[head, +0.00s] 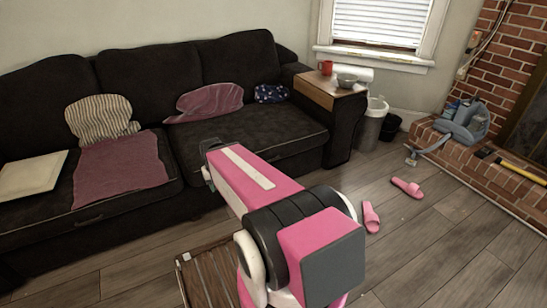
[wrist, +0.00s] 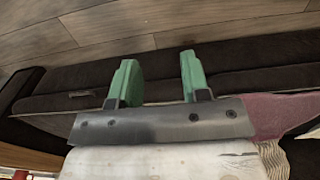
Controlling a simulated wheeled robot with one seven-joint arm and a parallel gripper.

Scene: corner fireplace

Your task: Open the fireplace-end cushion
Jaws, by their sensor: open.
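The fireplace-end seat cushion (head: 250,138) is the right-hand dark seat of the black sofa. It lies flat in the head view, its left front corner partly hidden by my arm. The wrist view looks inverted; there a small dark handle (wrist: 79,94) shows on the sofa front, left of the fingers. My gripper (wrist: 158,62) has two green fingers, spread apart with nothing between them, in front of the sofa. In the head view only the end of my gripper (head: 209,160) shows, over the front of the seat.
A maroon throw (head: 122,160) and striped pillow (head: 102,118) lie on the left seat. A maroon pillow (head: 207,101) and blue patterned pillow (head: 271,93) rest at the back. A wooden armrest tray (head: 329,88) holds a red mug and bowl. Pink slippers (head: 371,216) lie on the floor.

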